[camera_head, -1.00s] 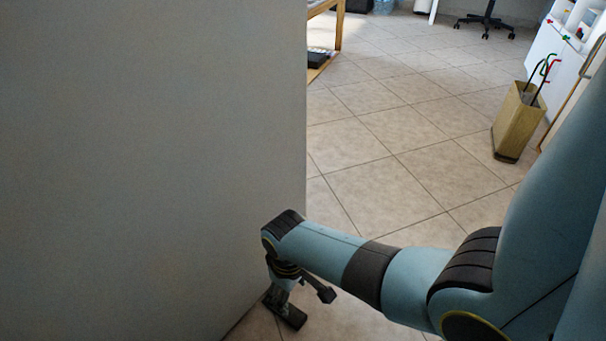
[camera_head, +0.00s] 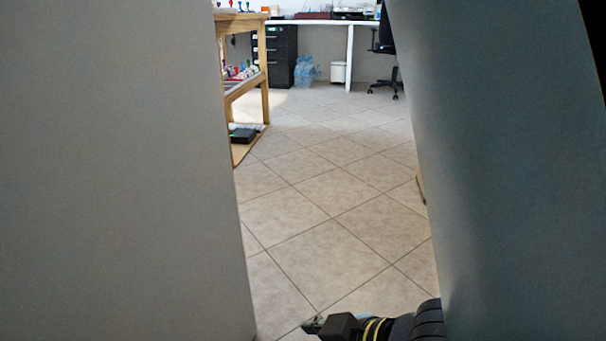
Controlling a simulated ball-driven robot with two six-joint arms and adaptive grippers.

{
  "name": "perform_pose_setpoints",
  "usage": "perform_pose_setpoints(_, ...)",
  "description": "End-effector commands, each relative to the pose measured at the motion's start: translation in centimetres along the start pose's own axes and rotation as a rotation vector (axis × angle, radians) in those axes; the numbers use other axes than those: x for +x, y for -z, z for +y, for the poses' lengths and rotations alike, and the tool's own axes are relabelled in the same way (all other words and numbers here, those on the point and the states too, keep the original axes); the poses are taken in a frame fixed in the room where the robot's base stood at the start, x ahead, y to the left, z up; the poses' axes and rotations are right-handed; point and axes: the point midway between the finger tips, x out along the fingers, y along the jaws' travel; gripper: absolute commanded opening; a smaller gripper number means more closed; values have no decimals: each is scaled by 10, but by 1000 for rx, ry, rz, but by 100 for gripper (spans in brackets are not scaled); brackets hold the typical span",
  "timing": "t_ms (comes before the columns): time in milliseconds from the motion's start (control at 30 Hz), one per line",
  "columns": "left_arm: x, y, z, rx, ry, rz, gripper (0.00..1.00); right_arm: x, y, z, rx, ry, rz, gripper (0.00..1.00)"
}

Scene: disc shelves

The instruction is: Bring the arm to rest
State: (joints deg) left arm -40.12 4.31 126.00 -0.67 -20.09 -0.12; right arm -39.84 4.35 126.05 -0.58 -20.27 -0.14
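My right arm fills the right side of the head view, very close to the camera. My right gripper (camera_head: 322,326) shows at the bottom edge, dark and low over the floor, with yellow bands at the wrist behind it. It points left and is partly cut off, so whether its fingers are open or shut cannot be made out. No held object shows. My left arm and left gripper are not in view.
A plain grey panel (camera_head: 115,170) fills the left side. Tiled floor (camera_head: 335,195) is clear between it and my arm. Farther back are a wooden shelf (camera_head: 248,86), a black drawer cabinet (camera_head: 275,55), a white bin (camera_head: 338,72) and an office chair (camera_head: 384,65).

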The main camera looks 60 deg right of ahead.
Motion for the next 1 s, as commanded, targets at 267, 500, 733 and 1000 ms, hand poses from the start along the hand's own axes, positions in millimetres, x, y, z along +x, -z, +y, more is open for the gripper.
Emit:
perform_pose_setpoints(267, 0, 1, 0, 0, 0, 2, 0, 0, 0, 0, 0, 0, -1, 63)
perform_pose_setpoints(500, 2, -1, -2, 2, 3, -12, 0, 0, -5, 2, -1, -3, -18, 63)
perform_pose_setpoints(733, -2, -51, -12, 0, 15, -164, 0, -4, -54, 12, -1, -15, -168, 63)
perform_pose_setpoints(1000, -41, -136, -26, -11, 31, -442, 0, -43, -138, 26, 10, -31, -445, 63)
